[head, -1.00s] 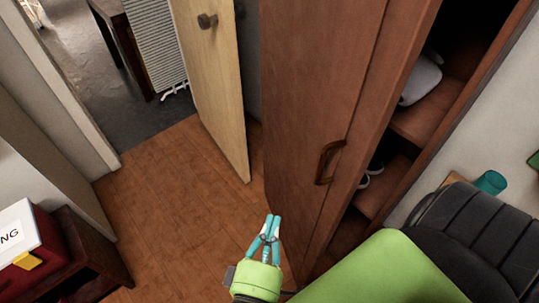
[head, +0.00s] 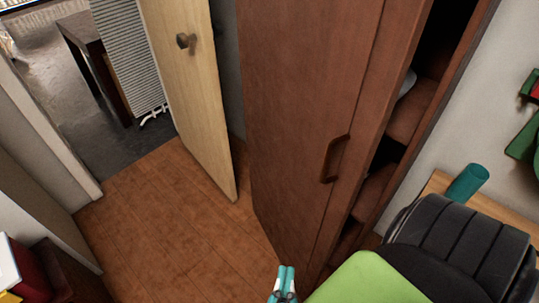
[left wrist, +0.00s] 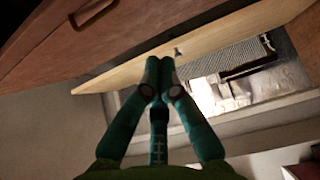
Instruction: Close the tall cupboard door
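The tall cupboard door (head: 300,100) is reddish-brown wood and stands ajar in the head view. Its dark handle (head: 333,158) is near the right edge, and it also shows at the upper left of the left wrist view (left wrist: 95,14). Shelves (head: 408,112) show through a narrow gap right of the door. My left gripper (head: 286,268) is at the bottom of the head view, by the door's lower part; contact cannot be told. In the left wrist view its fingertips (left wrist: 160,68) are together with nothing between them. My right gripper is out of view.
A pale wooden door (head: 190,80) stands open left of the cupboard. Wood floor (head: 170,210) is clear in front. A red box (head: 28,270) is at the lower left.

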